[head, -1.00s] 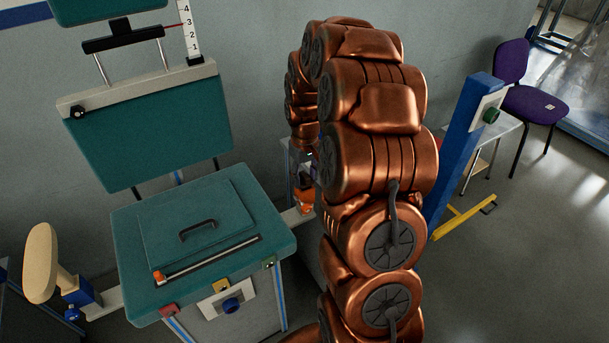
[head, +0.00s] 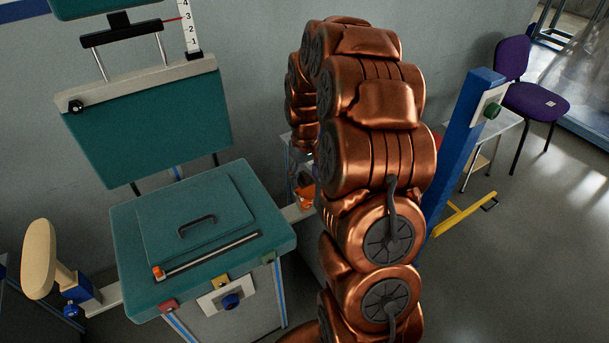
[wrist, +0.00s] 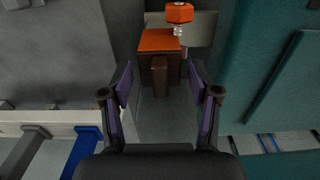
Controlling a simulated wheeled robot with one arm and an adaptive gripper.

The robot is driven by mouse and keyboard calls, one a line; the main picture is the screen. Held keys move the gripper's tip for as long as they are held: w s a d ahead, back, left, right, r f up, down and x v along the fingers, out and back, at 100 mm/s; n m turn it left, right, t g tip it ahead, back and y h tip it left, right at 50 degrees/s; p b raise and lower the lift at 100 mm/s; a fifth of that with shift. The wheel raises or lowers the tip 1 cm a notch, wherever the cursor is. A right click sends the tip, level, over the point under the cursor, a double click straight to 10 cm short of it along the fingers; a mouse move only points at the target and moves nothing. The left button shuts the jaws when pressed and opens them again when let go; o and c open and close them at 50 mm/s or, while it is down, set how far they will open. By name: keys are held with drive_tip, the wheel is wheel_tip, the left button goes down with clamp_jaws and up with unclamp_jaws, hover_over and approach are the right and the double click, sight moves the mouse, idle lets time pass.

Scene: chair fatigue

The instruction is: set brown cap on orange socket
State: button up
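In the wrist view my gripper (wrist: 160,86) is open, its two dark fingers with purple pads spread wide. A narrow upright brown piece (wrist: 159,77), which may be the brown cap, shows between and beyond the fingertips, with a gap on each side. It stands against a brown block with a flat orange top (wrist: 158,40), possibly the orange socket. I cannot tell whether the brown piece is attached to it. An orange knob (wrist: 179,13) on a clear stem is just behind. In the head view my arm hides the gripper; only a small orange part (head: 306,192) shows beside it.
A teal chair seat (head: 262,212) with a handled lid is left of my arm, also at right in the wrist view (wrist: 285,80). A blue post (head: 460,150) and purple chair (head: 535,95) stand right. A tan armrest pad (head: 39,258) is far left.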

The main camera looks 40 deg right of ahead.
sight(305, 174)
drive_tip(key=shift+o, duration=0.7)
wheel_tip(305, 174, up, 12)
idle(0.4)
drive_tip(key=s+a+r+n+p, duration=0.15)
drive_tip(key=s+a+r, duration=0.35)
drive_tip(key=s+a, duration=0.8)
drive_tip(key=s+a+g+p, duration=0.1)
drive_tip(key=s+a, duration=0.3)
drive_tip(key=s, duration=0.4)
drive_tip(key=s+a+p, duration=0.1)
drive_tip(key=s+a, duration=0.3)
drive_tip(key=s, duration=0.5)
drive_tip(key=shift+s+g+p, duration=0.15)
drive_tip(key=shift+g+p, duration=0.25)
